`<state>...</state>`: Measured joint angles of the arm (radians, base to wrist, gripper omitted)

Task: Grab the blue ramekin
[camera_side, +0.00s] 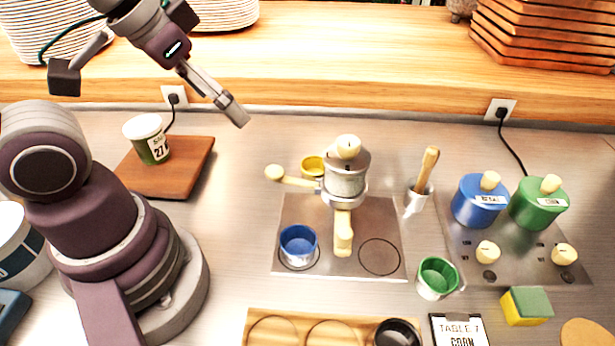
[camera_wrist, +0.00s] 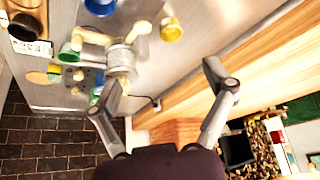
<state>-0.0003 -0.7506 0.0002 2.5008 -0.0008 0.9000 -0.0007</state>
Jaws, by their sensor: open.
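The blue ramekin (camera_side: 298,246) sits upright on the left front ring of a metal plate (camera_side: 350,262) in the side view. In the wrist view the blue ramekin (camera_wrist: 100,6) is at the top edge, partly cut off. My gripper (camera_side: 236,112) is raised at the upper left of the counter, well above and behind the ramekin. Its two fingers are spread wide in the wrist view (camera_wrist: 160,95), with nothing between them.
A grinder-like device (camera_side: 346,180) with cream handles stands behind the ramekin, with a yellow ramekin (camera_side: 313,167) beside it. A green cup (camera_side: 437,278) is to the right. A wooden tray (camera_side: 262,318) lies in front. Counter left of the plate is clear.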

